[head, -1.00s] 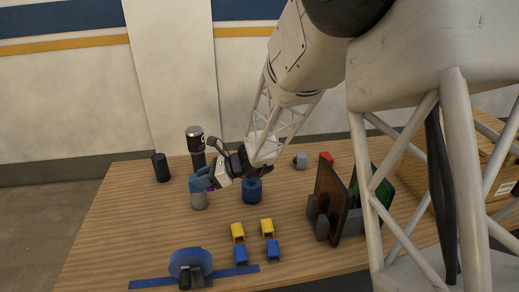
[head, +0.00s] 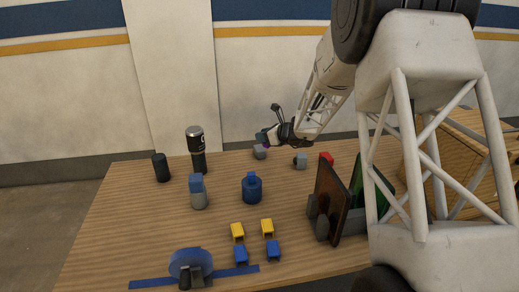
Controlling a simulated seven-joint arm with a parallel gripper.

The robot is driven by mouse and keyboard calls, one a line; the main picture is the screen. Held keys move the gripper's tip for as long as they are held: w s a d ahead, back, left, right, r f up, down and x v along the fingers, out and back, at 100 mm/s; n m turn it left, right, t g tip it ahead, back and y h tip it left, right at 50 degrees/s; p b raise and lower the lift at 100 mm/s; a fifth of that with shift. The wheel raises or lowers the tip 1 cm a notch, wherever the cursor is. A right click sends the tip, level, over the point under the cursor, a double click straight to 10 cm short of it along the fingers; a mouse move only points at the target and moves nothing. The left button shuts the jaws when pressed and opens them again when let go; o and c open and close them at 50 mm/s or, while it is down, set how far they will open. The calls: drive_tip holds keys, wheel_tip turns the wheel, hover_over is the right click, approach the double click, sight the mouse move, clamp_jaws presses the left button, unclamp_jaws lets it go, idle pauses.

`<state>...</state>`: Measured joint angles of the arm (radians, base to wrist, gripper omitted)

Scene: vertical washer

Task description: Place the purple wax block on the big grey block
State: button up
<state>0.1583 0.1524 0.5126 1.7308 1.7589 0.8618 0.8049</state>
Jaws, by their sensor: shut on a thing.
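My gripper (head: 264,138) is near the back edge of the table, shut on the small purple wax block (head: 263,146). Only a sliver of purple shows by the fingertips. A grey block (head: 260,154) is directly below it in the picture; I cannot tell whether the two touch. Another grey block (head: 300,161) stands to the right of it. I cannot tell surely which is the big one. A grey cylinder (head: 198,201) with a blue block (head: 196,182) on top stands at the left.
A blue bottle-like thing (head: 252,189) stands mid-table. A dark can (head: 161,167) and a tall black flask (head: 196,142) stand at back left. A red block (head: 327,158) and upright panels (head: 330,199) are on the right. Small yellow and blue blocks lie in front.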

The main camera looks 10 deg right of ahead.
sight(264, 146)
wheel_tip(264, 146, down, 5)
drive_tip(key=shift+s+a+f, duration=0.1)
drive_tip(key=shift+f, duration=0.05)
idle(0.4)
drive_tip(key=w, duration=0.5)
drive_tip(key=w+f, duration=0.1)
drive_tip(key=w, duration=1)
drive_tip(key=shift+f, duration=0.2)
drive_tip(key=shift+f, duration=1.75)
drive_tip(key=shift+f, duration=0.2)
